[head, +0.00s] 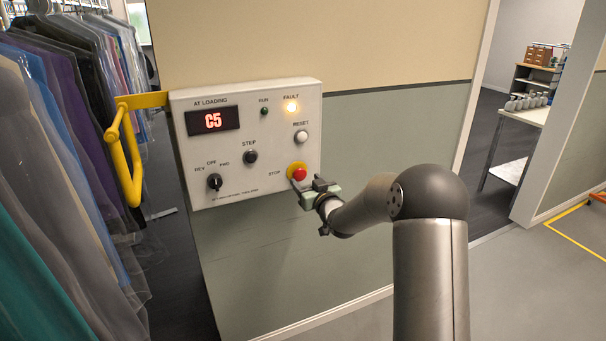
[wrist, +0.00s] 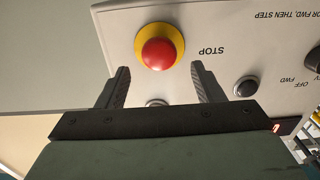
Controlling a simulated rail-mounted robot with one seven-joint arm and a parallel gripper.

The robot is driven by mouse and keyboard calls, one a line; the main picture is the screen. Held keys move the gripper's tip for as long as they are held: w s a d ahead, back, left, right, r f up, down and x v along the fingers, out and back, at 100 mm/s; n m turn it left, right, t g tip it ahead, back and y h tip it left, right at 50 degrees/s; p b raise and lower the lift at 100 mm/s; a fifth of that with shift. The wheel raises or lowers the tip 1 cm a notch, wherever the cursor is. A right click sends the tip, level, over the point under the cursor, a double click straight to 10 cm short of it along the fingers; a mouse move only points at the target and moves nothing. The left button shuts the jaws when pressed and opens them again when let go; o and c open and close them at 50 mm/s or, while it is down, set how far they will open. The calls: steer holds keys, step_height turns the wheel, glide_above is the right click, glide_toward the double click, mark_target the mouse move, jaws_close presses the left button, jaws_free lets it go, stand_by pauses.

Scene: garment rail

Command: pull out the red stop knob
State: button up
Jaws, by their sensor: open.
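The red stop knob (head: 299,174) sits on a yellow round base at the lower right of the white control panel (head: 262,188). In the wrist view the red stop knob (wrist: 159,54) lies just beyond and between the lines of my fingers, with its yellow base (wrist: 179,38) around it. My gripper (head: 308,183) is in front of the panel close to the knob. In the wrist view my gripper (wrist: 160,80) is open, with a finger on each side and nothing between the tips. The knob appears apart from both fingers.
The panel carries a display (head: 212,120) reading C5, a lit fault lamp (head: 292,107), a white reset button (head: 301,136), a black step button (head: 250,156) and a selector (head: 214,182). A yellow bar (head: 130,150) and hanging garments (head: 60,150) stand at left.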

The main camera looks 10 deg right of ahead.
mark_target(301, 176)
steer(key=shift+p+x, duration=0.3)
steer(key=shift+x, duration=1.5)
jaws_close()
steer(key=shift+s+d+f+b, duration=0.1)
steer(key=shift+s+f+b, duration=0.1)
steer(key=shift+b, duration=0.4)
steer(key=c, duration=1.3)
jaws_free()
steer(key=shift+s+d+b, duration=0.15)
steer(key=shift+s+b, duration=0.45)
steer(key=shift+b, duration=0.2)
jaws_close()
steer(key=o, duration=1.3)
jaws_free()
steer(key=shift+s+r, duration=0.1)
steer(key=shift+r, duration=0.05)
